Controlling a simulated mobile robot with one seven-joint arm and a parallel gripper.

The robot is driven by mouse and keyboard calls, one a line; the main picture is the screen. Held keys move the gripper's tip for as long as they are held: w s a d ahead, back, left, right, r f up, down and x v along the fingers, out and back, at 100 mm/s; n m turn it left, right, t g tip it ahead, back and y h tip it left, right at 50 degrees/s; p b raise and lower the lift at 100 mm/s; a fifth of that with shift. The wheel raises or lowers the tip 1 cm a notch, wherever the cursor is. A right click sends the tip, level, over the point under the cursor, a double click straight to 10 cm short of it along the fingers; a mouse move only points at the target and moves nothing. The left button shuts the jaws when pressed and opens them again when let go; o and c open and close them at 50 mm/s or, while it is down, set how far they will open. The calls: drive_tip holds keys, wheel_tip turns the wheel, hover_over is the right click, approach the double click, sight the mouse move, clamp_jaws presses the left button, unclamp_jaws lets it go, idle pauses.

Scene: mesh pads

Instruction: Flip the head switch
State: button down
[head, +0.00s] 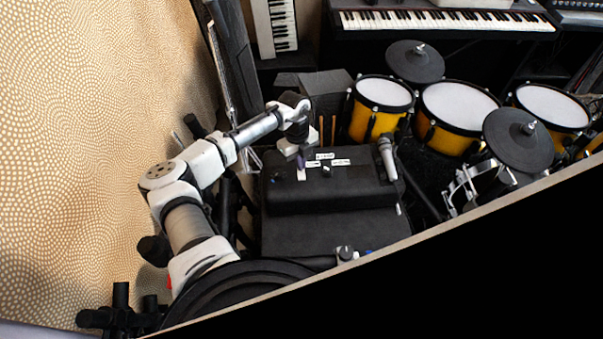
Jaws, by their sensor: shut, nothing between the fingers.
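A black box (340,197) with a raised rear part stands in the middle of the head view. On its top are several small white labels (341,162) and a small dark knob-like part (326,169) between them. I cannot tell for sure which part is the head switch. My gripper (302,166) points down over the left part of these labels, beside a white strip. Its fingers look shut and empty. Whether the fingertips touch the box is too small to tell, and they hide part of the surface there.
A microphone (386,157) lies at the box's right edge. Yellow drums (456,116) and black cymbal pads (516,139) stand to the right. Drumsticks (327,132) are behind the box. A keyboard (445,20) is at the back. A patterned wall (90,130) is left.

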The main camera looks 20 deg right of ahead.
drive_tip(key=shift+f+b, duration=0.5)
drive_tip(key=shift+f, duration=0.25)
drive_tip(key=shift+r, duration=0.1)
wheel_tip(320, 180, up, 7)
drive_tip(key=p, duration=0.5)
idle(0.5)
idle(0.4)
